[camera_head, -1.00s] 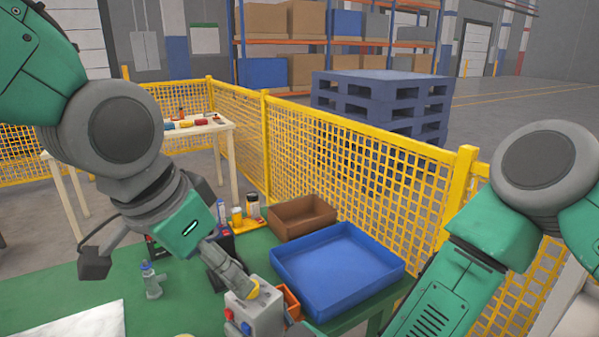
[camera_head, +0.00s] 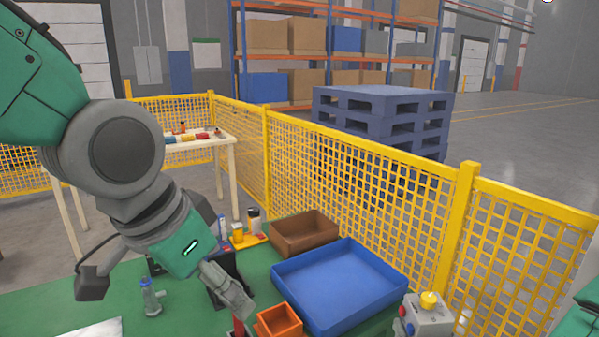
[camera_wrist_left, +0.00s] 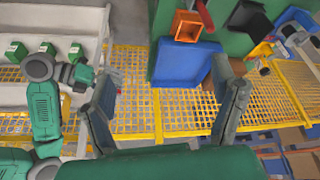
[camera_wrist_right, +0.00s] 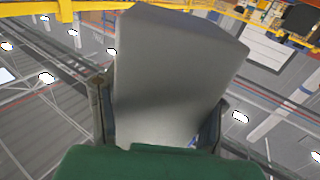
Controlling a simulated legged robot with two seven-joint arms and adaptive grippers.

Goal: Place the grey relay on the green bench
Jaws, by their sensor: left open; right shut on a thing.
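The grey relay (camera_head: 428,318) is a light grey box with a yellow knob on top and red and blue buttons on its side. It is at the lower right of the head view, right of the blue tray. In the right wrist view my right gripper (camera_wrist_right: 158,112) is shut on this grey box (camera_wrist_right: 170,70). In the head view this gripper is out of frame. The green bench (camera_head: 110,300) fills the lower left. My left gripper (camera_head: 235,298) hangs over it beside the orange bin; the left wrist view (camera_wrist_left: 168,85) shows it open and empty.
A blue tray (camera_head: 340,285), brown box (camera_head: 305,232) and orange bin (camera_head: 279,321) stand on the bench. A small blue-and-grey fitting (camera_head: 151,296) stands left of my left gripper. A yellow mesh fence (camera_head: 360,180) runs behind the bench.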

